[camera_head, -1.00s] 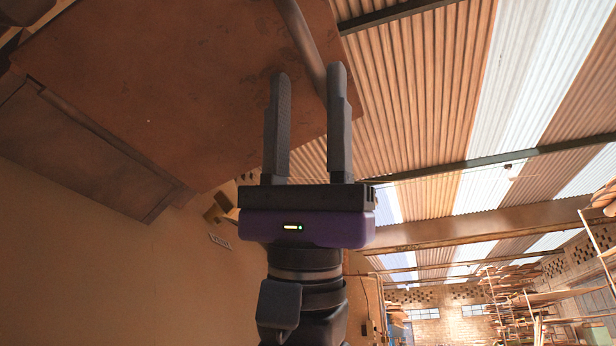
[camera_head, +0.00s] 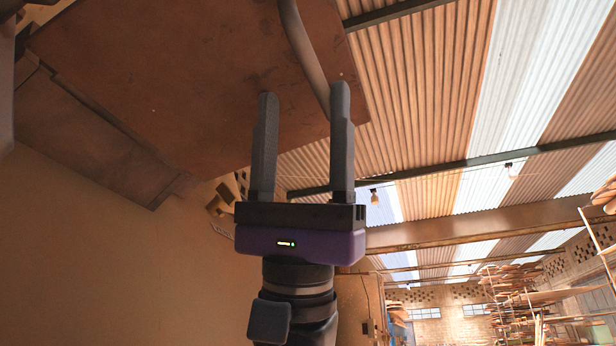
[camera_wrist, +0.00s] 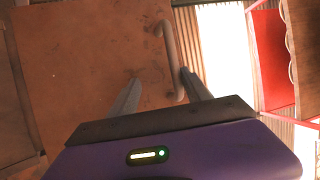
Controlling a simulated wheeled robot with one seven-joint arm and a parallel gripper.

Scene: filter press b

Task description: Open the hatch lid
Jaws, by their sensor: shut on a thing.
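The hatch lid is a large rust-brown flat plate (camera_head: 190,80) filling the upper left of the head view; it also fills much of the wrist view (camera_wrist: 85,70). Its handle, a bent grey-brown bar (camera_head: 300,40), runs along the lid near its right edge and shows in the wrist view (camera_wrist: 173,55). My gripper (camera_head: 303,92) reaches up to the lid with one finger on each side of the handle's lower end. The right finger lies close against the bar, while a gap shows beside the left finger. The exact contact is partly hidden by the right finger.
A brown panel (camera_head: 85,135) adjoins the lid at the left. A corrugated roof with beams (camera_head: 440,160) is behind at the right. Racks of boards (camera_head: 510,305) stand far off at lower right. The wrist view shows a red panel (camera_wrist: 270,60) at right.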

